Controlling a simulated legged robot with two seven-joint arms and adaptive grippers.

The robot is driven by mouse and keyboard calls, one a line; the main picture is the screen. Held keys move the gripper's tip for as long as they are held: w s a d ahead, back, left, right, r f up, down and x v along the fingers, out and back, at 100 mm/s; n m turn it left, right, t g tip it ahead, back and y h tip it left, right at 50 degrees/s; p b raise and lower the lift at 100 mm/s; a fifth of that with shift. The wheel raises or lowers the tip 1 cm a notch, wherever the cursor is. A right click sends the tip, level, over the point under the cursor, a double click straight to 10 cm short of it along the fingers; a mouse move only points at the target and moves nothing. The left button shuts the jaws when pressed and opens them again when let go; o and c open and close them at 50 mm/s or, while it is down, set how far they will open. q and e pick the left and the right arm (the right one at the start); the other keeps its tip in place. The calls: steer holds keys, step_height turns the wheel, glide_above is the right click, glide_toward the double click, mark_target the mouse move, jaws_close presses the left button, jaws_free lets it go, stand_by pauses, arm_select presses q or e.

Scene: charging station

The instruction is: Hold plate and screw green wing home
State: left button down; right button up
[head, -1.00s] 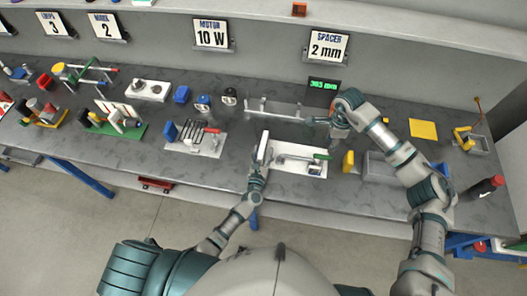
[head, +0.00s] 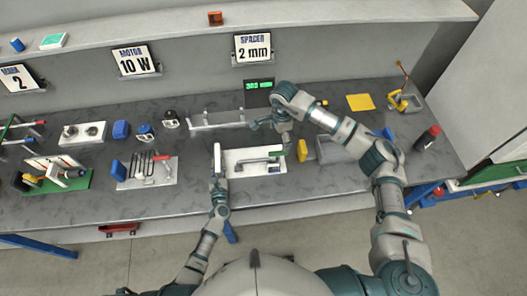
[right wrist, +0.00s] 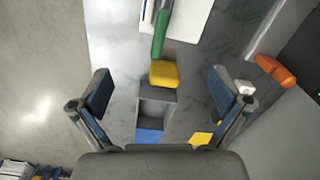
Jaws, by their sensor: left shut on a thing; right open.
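The white plate (head: 240,170) lies on the grey bench in the middle of the head view, with a rod fixture on it. The green wing (head: 277,154) is at the right end of that rod. In the right wrist view the green wing (right wrist: 160,38) shows at the top, beside the plate (right wrist: 188,18). My left gripper (head: 218,178) is shut on the plate at its left end, by a white upright part. My right gripper (head: 272,132) is open and empty, above and behind the plate; its spread fingers also show in the right wrist view (right wrist: 160,85).
A yellow block (head: 304,150) stands just right of the wing, near a grey tray (head: 335,148). A clear rail (head: 215,120) lies behind the plate. A dark bottle (head: 428,138) stands far right.

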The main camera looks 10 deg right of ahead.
mark_target(276, 152)
steer(key=f+n, duration=0.3)
steer(key=n, duration=0.2)
steer(key=f+n, duration=0.3)
steer(key=n, duration=0.2)
steer(key=f+n, duration=0.3)
steer(key=n, duration=0.2)
steer(key=shift+a+f, duration=0.35)
steer(key=c, duration=1)
